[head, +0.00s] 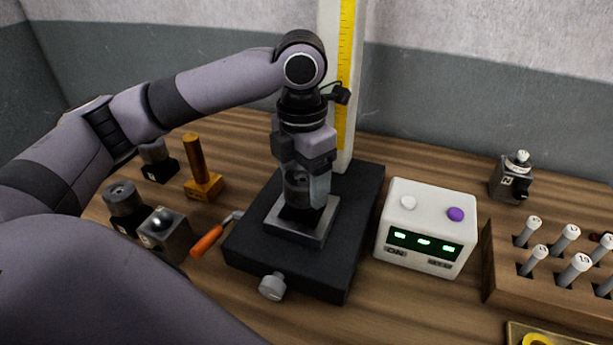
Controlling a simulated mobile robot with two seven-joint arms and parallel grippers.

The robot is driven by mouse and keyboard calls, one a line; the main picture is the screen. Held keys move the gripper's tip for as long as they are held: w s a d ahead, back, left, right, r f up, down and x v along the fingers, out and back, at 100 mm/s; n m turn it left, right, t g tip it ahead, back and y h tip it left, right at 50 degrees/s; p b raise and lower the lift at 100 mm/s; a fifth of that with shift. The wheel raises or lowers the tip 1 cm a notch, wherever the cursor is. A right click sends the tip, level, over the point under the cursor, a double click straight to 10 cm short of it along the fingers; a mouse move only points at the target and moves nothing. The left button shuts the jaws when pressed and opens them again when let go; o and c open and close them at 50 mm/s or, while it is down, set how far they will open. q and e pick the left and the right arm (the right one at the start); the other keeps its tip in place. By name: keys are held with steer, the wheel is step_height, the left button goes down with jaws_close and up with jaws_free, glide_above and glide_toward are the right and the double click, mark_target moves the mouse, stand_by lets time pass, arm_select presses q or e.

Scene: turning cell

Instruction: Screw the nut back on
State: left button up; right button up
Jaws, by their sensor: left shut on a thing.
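My left gripper (303,196) points straight down over the black-based stand (345,255). It is shut on a grey round part, which looks like the nut (297,180). The part is mostly hidden between the fingers. Below it is a dark piece on a square grey metal plate (287,230) on the stand. I cannot tell whether the nut touches the dark piece or sits on a thread. My right gripper is not in view.
A white column with a yellow scale (346,60) rises close behind the gripper. A white box (427,225) with green displays stands right of the stand. An orange-handled tool (207,241) lies at its left, near several small blocks. A wooden rack (545,290) holds several pins.

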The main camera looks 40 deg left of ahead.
mark_target(294, 179)
arm_select(q)
steer(key=shift+s+a+f+m, duration=0.1)
steer(key=shift+s+a+m, duration=0.2)
steer(key=shift+m, duration=0.1)
steer(key=m, duration=0.4)
steer(key=shift+w+m, duration=0.1)
steer(key=shift+m, duration=0.2)
steer(key=o, duration=1.1)
steer(key=shift+o, duration=0.6)
steer(key=shift+s+a, duration=0.25)
steer(key=shift+w+d+r, duration=0.2)
steer(key=shift+r, duration=0.25)
steer(key=r, duration=0.6)
steer(key=shift+s+a+r, duration=0.2)
steer(key=shift+a+r, duration=0.05)
steer(key=shift+r, duration=0.05)
